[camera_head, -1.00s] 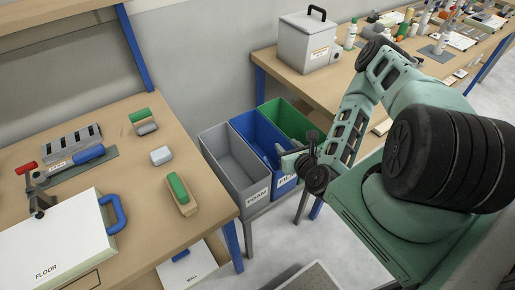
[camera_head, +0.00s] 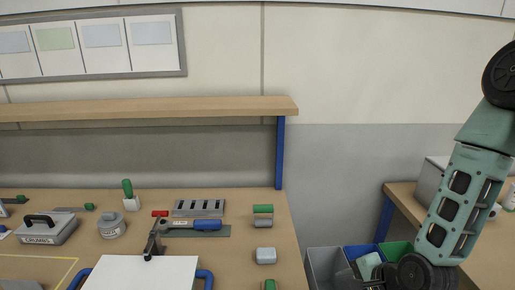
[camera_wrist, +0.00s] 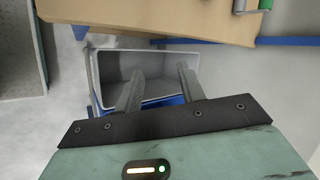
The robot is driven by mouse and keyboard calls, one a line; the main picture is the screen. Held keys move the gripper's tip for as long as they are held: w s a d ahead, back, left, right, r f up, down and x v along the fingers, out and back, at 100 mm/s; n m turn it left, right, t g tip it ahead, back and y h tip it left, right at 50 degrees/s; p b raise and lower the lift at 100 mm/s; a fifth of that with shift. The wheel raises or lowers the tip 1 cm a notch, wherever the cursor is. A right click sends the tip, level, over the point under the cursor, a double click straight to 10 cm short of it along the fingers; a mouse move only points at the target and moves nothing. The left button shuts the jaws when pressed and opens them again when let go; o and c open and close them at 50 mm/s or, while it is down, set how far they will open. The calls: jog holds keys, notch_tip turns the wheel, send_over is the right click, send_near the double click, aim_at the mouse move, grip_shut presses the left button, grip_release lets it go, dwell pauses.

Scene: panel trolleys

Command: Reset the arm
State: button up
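My gripper (camera_wrist: 158,84) is open in the wrist view, its two grey fingers apart with nothing between them. Beyond the fingers is the grey bin (camera_wrist: 105,68), and part of a blue bin shows by the fingertips. In the head view my arm comes down at the right edge. Its wrist is low in the picture, by the grey bin (camera_head: 322,262), the blue bin (camera_head: 352,251) and the green bin (camera_head: 397,249). The wrist and the picture's lower edge hide parts of the bins.
A workbench (camera_head: 225,258) at left bears a grey CRUMBS box (camera_head: 48,232), a round tin (camera_head: 111,226), a blue-handled tool (camera_head: 207,225), a slotted block (camera_head: 199,208) and a white board (camera_head: 140,273). A shelf (camera_head: 150,109) overhangs it. A second bench (camera_head: 400,197) stands at right.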

jog(key=s+a+r+n+g+h+b, duration=0.1)
jog(key=s+a+r+n+g+h, duration=0.1)
jog(key=s+r+n, duration=0.7)
jog(key=s+a+r+n+g+h, duration=0.1)
jog(key=s+a+r+n+g, duration=0.3)
jog(key=s+r+n, duration=0.5)
jog(key=s+a+n, duration=0.1)
jog(key=a+n, duration=0.1)
jog(key=n, duration=0.1)
jog(key=shift+s+r+h+b, duration=0.15)
jog(key=shift+s+h+b, duration=0.15)
jog(key=shift+h+b, duration=0.1)
jog(key=shift+a, duration=0.15)
